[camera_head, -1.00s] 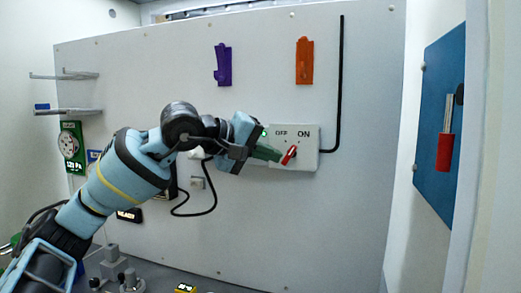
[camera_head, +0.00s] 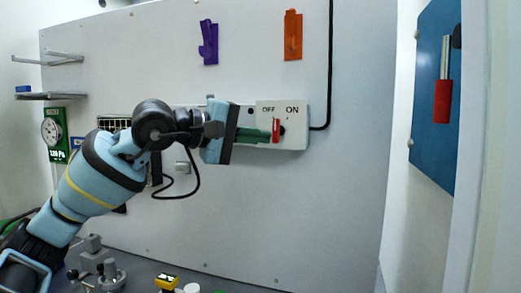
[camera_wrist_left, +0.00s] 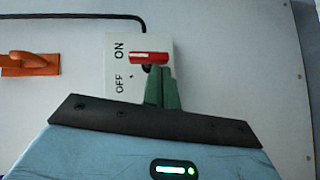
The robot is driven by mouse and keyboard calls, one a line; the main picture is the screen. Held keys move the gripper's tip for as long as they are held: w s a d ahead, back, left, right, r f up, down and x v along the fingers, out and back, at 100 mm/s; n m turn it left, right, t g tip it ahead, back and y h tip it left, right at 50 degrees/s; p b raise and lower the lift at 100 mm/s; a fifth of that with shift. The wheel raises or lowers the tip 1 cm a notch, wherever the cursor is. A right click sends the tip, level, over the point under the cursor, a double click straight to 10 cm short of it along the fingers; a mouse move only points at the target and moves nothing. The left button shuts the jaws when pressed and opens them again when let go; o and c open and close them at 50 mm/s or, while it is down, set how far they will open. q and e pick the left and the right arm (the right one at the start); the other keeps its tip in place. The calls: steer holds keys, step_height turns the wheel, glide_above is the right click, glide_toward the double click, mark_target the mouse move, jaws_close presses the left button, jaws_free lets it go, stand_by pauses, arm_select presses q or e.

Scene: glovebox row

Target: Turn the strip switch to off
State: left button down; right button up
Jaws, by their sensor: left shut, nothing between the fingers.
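The strip switch is a white box (camera_head: 296,108) on the back wall, marked OFF on the left and ON on the right. Its red lever (camera_head: 276,127) stands about upright in the head view, with a dark pivot beside it. In the left wrist view the box (camera_wrist_left: 112,65) appears turned sideways and the red lever (camera_wrist_left: 148,57) lies across it. My left gripper (camera_head: 268,136) has its green fingers shut and empty. Their tips (camera_wrist_left: 158,70) are right at the lever's left side; I cannot tell if they touch. My right gripper is not in view.
A purple holder (camera_head: 208,42) and an orange holder (camera_head: 292,35) hang above the switch. A black cable (camera_head: 329,75) runs up at its right. A blue panel (camera_head: 433,100) with a red handle (camera_head: 442,102) is at the right. The wall below the switch is clear.

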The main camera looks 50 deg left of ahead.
arm_select(q)
steer(key=shift+w+d+f+n+t+b, duration=0.15)
steer(key=shift+d+f+n+t+b, duration=0.15)
steer(key=shift+f+t+b, duration=0.15)
steer(key=shift+f, duration=0.1)
stand_by(0.5)
